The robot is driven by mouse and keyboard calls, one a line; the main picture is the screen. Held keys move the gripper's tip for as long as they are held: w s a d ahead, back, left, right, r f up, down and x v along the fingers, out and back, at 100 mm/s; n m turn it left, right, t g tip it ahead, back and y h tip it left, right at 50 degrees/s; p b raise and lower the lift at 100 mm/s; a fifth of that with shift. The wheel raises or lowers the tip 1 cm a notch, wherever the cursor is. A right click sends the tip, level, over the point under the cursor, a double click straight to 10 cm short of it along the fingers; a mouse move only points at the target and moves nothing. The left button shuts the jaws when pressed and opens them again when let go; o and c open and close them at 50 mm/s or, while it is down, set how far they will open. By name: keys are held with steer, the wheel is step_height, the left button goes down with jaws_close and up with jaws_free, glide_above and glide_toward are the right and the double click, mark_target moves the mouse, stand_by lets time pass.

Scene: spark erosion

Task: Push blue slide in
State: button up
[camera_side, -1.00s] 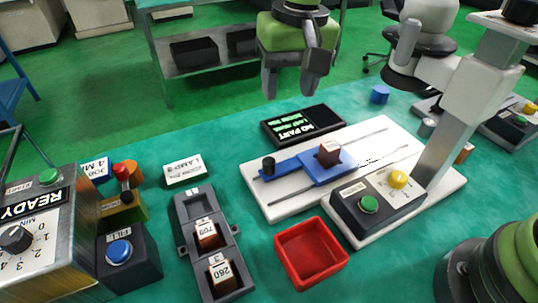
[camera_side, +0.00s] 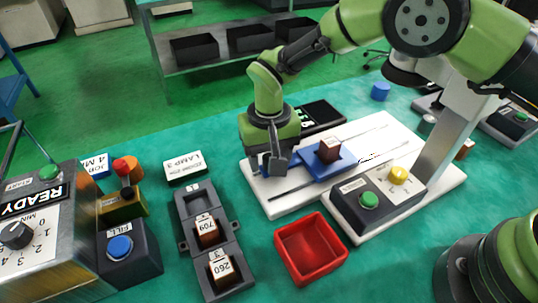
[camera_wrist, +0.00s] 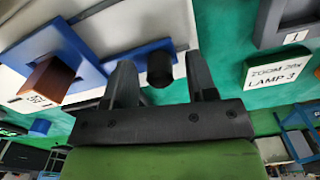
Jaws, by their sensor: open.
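The blue slide (camera_side: 345,168) lies on a white plate (camera_side: 290,203) and carries a brown block (camera_side: 329,148). In the wrist view the slide (camera_wrist: 72,38) shows at the upper left with the block (camera_wrist: 45,80) on it. Its black knob (camera_wrist: 160,72) sits between my two spread fingers there, with a gap visible on each side. My gripper (camera_side: 266,165) is low over the slide's left end in the side view, and hides the knob there. It is open and holds nothing.
A control box with green and yellow buttons (camera_side: 369,200) stands on the plate's near side. A red tray (camera_side: 297,262), a grey block holder (camera_side: 187,240) and a lamp sign (camera_side: 185,167) lie nearby. A black display (camera_side: 322,114) is partly behind my gripper.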

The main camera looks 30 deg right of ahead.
steer(key=shift+f, duration=0.15)
jaws_close()
steer(key=d, duration=1.1)
steer(key=shift+w+d, duration=0.1)
steer(key=shift+d, duration=0.25)
jaws_free()
steer(key=shift+a, duration=0.1)
step_height(320, 180, up, 10)
